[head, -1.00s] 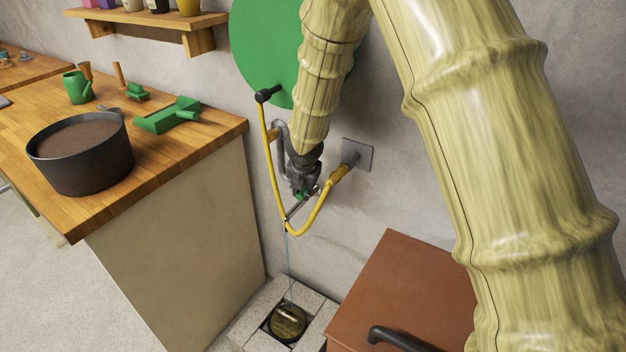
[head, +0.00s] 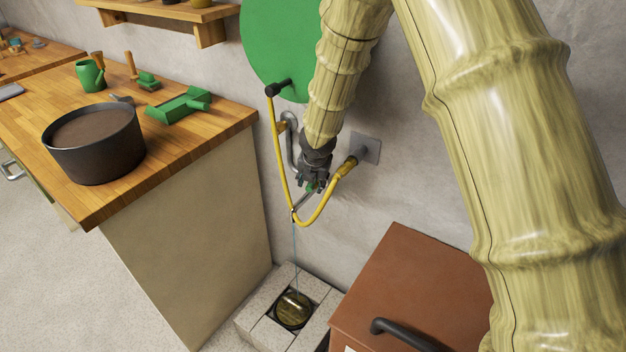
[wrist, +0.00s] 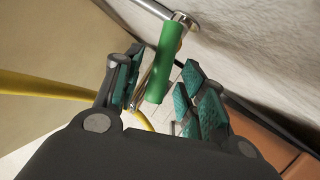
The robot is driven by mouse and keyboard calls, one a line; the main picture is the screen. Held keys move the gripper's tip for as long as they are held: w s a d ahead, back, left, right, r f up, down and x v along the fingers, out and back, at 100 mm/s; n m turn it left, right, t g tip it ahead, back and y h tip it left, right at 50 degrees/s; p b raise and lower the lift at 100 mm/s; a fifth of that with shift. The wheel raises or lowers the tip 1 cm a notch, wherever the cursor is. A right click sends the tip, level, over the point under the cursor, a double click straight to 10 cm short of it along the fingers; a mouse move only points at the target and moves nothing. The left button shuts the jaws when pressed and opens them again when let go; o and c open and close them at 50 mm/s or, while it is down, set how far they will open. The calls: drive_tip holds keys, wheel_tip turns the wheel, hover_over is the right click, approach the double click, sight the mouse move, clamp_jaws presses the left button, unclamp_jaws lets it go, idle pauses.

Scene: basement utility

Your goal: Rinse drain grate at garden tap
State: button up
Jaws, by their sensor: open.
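The drain grate (head: 293,308), a round dark brassy disc, lies in the square stone drain basin (head: 258,325) on the floor. A thin bluish stream of water (head: 295,255) falls towards it from the tap spout (head: 296,213). My gripper (head: 312,187) is at the tap by the wall, with the yellow hose (head: 282,165) looping beside it. In the wrist view the green tap lever (wrist: 165,60) lies between my open fingers (wrist: 160,88), with gaps on its sides. Whether either pad touches it is unclear. In the head view my gripper hides most of the lever.
A brown box (head: 410,280) with a black handle stands right of the drain. A green disc (head: 280,45) is on the wall.

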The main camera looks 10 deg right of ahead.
drive_tip(key=v, duration=1.2)
drive_tip(key=shift+s+f, duration=0.1)
